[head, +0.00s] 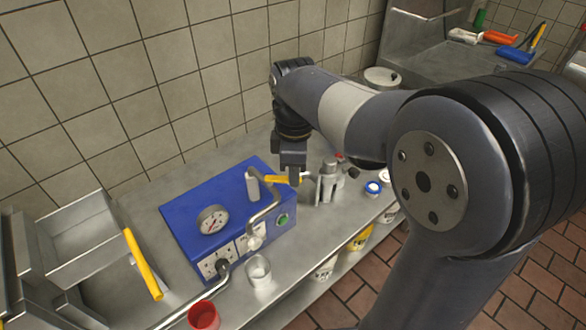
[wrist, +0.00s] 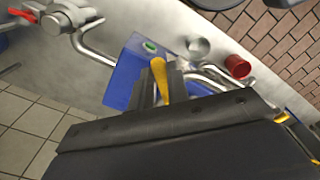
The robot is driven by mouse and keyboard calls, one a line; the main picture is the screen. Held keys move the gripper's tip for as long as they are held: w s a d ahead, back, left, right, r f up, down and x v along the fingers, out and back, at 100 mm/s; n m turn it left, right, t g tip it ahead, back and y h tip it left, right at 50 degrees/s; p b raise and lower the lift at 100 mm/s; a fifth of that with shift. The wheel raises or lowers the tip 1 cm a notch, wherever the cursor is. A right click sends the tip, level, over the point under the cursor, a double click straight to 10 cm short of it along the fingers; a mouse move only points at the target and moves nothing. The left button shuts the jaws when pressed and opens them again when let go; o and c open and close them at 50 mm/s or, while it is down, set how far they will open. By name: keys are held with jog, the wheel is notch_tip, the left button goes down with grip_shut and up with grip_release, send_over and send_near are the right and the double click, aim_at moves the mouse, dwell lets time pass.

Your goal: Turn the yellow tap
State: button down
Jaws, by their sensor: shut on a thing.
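The yellow tap (head: 276,180) is a yellow lever handle at the right side of a blue box (head: 180,215) with a gauge and a bent metal spout. My gripper (head: 293,178) reaches down to it from above and is shut on its handle. In the wrist view the yellow handle (wrist: 161,80) lies between the fingers of my gripper (wrist: 163,92). The gripper body hides the handle's lower end there. A metal cup (head: 258,272) stands in front of the blue box, near the spout. It also shows in the wrist view (wrist: 198,47).
A red cup (head: 203,316) stands near the counter's front edge. A grey metal fitting (head: 328,182) stands close to the right of my gripper. A tiled wall (head: 170,90) rises behind the counter.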

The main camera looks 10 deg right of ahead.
jog(key=shift+w+a+n+p, duration=0.15)
jog(key=shift+w+n+p, duration=0.45)
jog(key=shift+n, duration=0.85)
jog(key=shift+w+a+n+p, duration=0.15)
jog(key=shift+w+n+p, duration=0.5)
jog(key=shift+n, duration=0.85)
jog(key=shift+w+a+n+p, duration=0.15)
jog(key=shift+w+n+p, duration=0.45)
jog(key=shift+n, duration=0.85)
jog(key=shift+w, duration=0.15)
jog(key=c, duration=1.4)
grip_release()
jog(key=shift+o, duration=0.2)
notch_tip(320, 180, up, 11)
jog(key=shift+b, duration=0.4)
jog(key=shift+f, duration=0.15)
